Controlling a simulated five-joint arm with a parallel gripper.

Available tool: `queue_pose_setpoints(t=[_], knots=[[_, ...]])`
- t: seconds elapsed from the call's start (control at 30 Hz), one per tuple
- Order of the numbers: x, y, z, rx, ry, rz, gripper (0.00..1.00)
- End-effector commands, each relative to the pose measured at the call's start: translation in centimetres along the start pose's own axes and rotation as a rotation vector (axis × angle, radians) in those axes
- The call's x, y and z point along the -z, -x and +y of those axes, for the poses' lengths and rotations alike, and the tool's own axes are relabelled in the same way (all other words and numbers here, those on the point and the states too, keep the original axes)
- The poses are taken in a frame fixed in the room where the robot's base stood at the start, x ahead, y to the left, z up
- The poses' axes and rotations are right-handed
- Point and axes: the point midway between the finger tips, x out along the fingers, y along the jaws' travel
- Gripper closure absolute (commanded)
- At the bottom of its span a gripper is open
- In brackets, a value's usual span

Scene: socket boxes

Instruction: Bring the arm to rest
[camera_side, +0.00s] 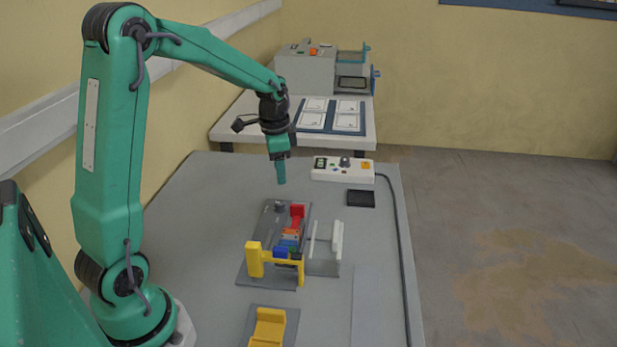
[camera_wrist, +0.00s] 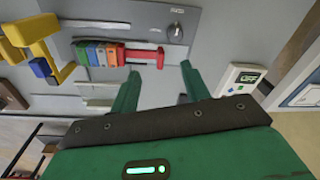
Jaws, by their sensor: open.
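My green gripper (camera_side: 281,172) hangs from my raised arm in the side view, above the back of the grey work table (camera_side: 190,240). Its two fingers stand apart in the wrist view (camera_wrist: 158,88), with nothing between them. The gripper is clear of the grey fixture board (camera_side: 266,222), which lies below and in front of it. On the board are a red part (camera_side: 297,212) and a row of coloured blocks (camera_wrist: 98,53). A yellow bracket (camera_side: 254,258) stands at the board's near end.
A white control box (camera_side: 343,168) with a cable lies at the table's back; its display (camera_wrist: 248,78) reads OFF. A black pad (camera_side: 361,198) lies near it. A white rail (camera_side: 337,240) stands right of the board. A yellow holder (camera_side: 269,327) is at the front. The table's left side is clear.

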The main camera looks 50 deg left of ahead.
Motion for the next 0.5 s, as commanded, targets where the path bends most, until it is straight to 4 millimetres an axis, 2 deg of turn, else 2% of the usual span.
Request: queue_pose_setpoints(t=[0.03,0.2,0.5], knots=[[0.0,1.2,0.9,0.013,0.012,0.015,0.54],[-0.3,4.1,3.8,0.043,0.07,0.057,0.54],[-1.7,8.2,8.9,0.081,0.17,0.143,0.54]])
